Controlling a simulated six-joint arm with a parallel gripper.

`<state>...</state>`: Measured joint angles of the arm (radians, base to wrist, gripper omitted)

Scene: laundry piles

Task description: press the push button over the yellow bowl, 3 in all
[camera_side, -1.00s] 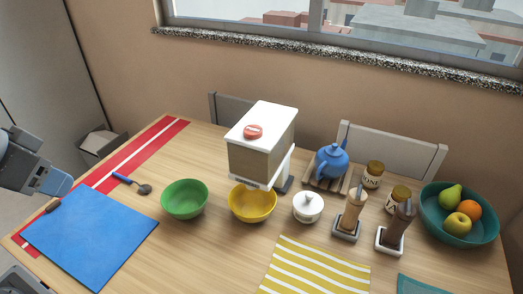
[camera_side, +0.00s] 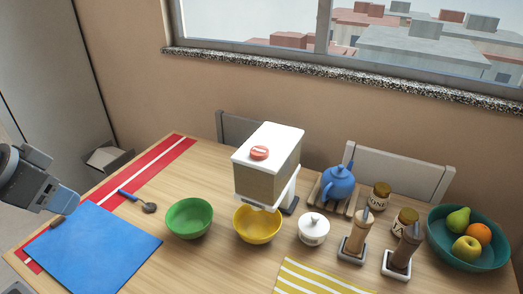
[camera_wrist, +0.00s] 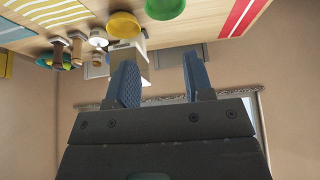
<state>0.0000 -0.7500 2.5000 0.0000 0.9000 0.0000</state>
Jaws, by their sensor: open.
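A white-topped dispenser box (camera_side: 267,180) stands mid-table with a red push button (camera_side: 259,153) on its top. The yellow bowl (camera_side: 257,225) sits in front of it, below its front edge; I cannot tell what is inside the bowl. In the wrist view the yellow bowl (camera_wrist: 123,25) and the dispenser (camera_wrist: 130,62) appear upside down near the top. My gripper (camera_wrist: 160,80) is open and empty, its two blue fingers apart. In the side view my gripper (camera_side: 66,202) is at the far left, above the blue mat, well away from the button.
A green bowl (camera_side: 189,218) is left of the yellow bowl. The blue mat (camera_side: 95,250) is clear at left.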

